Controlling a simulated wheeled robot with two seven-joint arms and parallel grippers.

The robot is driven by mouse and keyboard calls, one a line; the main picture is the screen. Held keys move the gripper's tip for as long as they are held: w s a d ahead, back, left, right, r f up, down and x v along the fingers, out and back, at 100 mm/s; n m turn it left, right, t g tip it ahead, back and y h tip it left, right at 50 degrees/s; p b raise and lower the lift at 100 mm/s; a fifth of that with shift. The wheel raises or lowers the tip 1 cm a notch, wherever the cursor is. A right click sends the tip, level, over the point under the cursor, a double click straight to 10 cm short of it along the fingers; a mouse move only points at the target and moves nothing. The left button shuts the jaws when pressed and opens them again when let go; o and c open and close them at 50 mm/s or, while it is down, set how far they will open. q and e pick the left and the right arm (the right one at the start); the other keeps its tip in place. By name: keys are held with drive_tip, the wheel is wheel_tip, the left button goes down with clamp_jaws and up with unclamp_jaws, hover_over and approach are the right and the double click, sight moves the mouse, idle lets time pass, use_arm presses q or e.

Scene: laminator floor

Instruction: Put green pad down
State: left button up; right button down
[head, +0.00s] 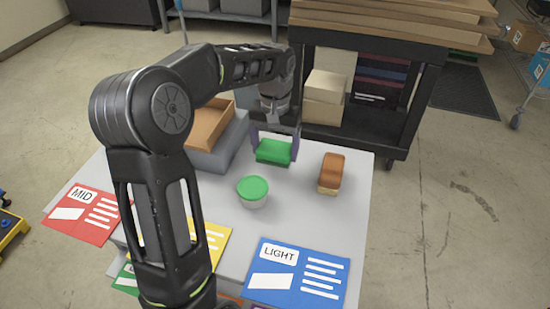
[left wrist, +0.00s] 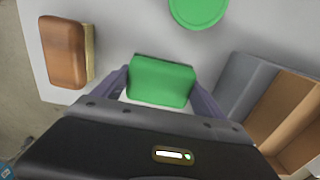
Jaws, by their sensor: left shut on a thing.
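The green pad (head: 273,151) is a small green block near the back of the white table (head: 318,215). My left gripper (head: 275,146) comes down from above, with its purple fingers on either side of the pad. In the left wrist view, the green pad (left wrist: 160,82) sits between the two fingers (left wrist: 163,92) and a paler edge shows below the green. The gripper is shut on it. The pad is at or just above the tabletop; I cannot tell if it touches. My right gripper is in neither view.
A brown-topped pad (head: 331,172) lies to the right, and a green-lidded tub (head: 253,191) stands in front. A grey bin (head: 222,150) with a brown tray (head: 209,122) is at the left. Coloured cards, including a blue LIGHT card (head: 296,273), lie along the front. A dark cart (head: 405,105) stands behind.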

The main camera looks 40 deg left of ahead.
sight(275, 159)
use_arm(q)
drive_tip(key=shift+f, duration=1.9)
drive_tip(key=shift+f, duration=0.1)
drive_tip(key=o, duration=1.1)
wheel_tip(275, 159, up, 12)
drive_tip(key=shift+r, duration=0.15)
